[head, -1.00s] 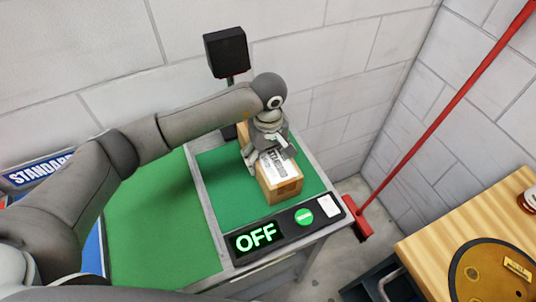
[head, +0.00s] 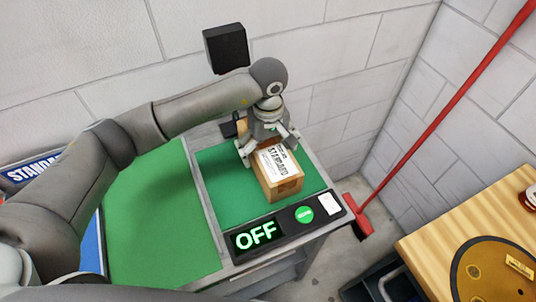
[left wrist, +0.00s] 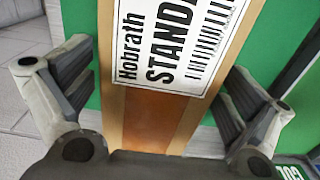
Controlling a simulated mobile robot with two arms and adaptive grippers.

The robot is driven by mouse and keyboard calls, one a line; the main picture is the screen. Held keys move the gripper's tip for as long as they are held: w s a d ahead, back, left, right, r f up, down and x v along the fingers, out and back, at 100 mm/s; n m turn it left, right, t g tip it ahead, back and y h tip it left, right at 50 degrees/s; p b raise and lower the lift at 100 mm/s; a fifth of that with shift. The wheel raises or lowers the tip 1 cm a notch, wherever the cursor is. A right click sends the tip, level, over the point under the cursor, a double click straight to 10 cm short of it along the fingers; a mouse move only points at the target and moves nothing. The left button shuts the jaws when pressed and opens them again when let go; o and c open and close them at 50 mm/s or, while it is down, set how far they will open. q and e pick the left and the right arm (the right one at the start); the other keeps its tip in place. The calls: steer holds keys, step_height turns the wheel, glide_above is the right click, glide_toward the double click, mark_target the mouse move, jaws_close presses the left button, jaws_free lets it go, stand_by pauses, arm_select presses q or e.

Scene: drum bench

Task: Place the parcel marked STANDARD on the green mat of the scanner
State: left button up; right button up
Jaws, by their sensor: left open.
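The STANDARD parcel (head: 283,187) is a brown cardboard box with a white label on top. It sits on the green mat (head: 225,195) of the scanner, towards its right side. My left gripper (head: 268,157) is open just above the rear end of the parcel. In the left wrist view the parcel (left wrist: 150,118) lies between the two spread fingers (left wrist: 155,95), with gaps on both sides, and its label reads "Hobrath STANDA". The gripper hides part of the parcel's far end. My right gripper is not in view.
The scanner's front panel (head: 287,226) shows OFF beside a round green button (head: 304,214). A black box on a post (head: 226,49) stands behind. A second green surface (head: 155,215) lies to the left. A red pole (head: 440,110) leans right, near a wooden table (head: 430,245).

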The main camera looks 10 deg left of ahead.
arm_select(q)
step_height(320, 180, up, 9)
steer(key=b, duration=0.2)
steer(key=shift+b, duration=0.35)
steer(key=shift+r, duration=0.35)
